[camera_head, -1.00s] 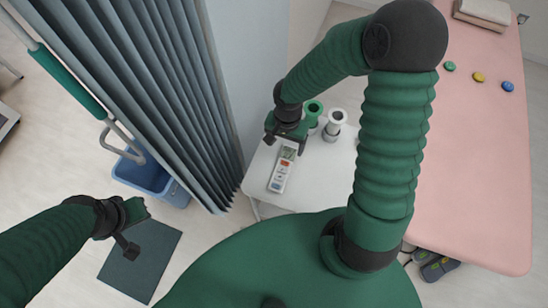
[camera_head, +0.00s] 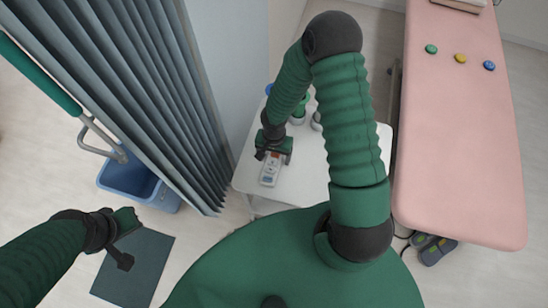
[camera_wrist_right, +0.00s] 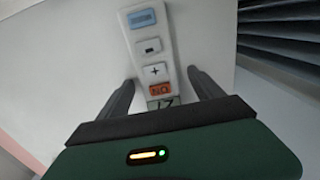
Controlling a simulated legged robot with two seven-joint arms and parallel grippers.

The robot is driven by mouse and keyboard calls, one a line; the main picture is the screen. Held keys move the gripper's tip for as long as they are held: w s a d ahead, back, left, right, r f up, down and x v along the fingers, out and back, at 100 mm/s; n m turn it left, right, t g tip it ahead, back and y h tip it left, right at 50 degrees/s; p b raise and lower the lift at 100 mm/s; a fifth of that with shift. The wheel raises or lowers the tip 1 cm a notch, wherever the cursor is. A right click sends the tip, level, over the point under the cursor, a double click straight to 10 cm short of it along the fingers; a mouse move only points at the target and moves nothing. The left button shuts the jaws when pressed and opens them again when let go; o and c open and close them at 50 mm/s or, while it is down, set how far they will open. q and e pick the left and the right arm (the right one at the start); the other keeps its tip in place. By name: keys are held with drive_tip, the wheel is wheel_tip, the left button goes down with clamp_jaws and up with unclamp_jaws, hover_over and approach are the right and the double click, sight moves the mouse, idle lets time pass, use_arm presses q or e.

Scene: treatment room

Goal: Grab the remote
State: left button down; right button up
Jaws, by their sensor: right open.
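The remote (camera_head: 269,171) is a white handset with coloured buttons, lying on the white side table. My right gripper (camera_head: 271,152) is over its far end and hides that part in the head view. In the right wrist view the remote (camera_wrist_right: 148,45) runs between the two dark fingers of the open right gripper (camera_wrist_right: 162,84), one finger on each side, with gaps showing. My left gripper (camera_head: 125,240) is open and empty, over the dark floor mat at lower left.
The white table (camera_head: 300,180) also bears a green roll (camera_head: 298,118) and a pale item partly hidden behind my right arm. A grey folding curtain (camera_head: 150,100) stands close to the table's left. A pink treatment bed (camera_head: 455,150) is at right. A blue bin (camera_head: 138,183) stands at left.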

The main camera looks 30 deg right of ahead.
drive_tip(key=shift+d, duration=0.1)
drive_tip(key=c, duration=1.6)
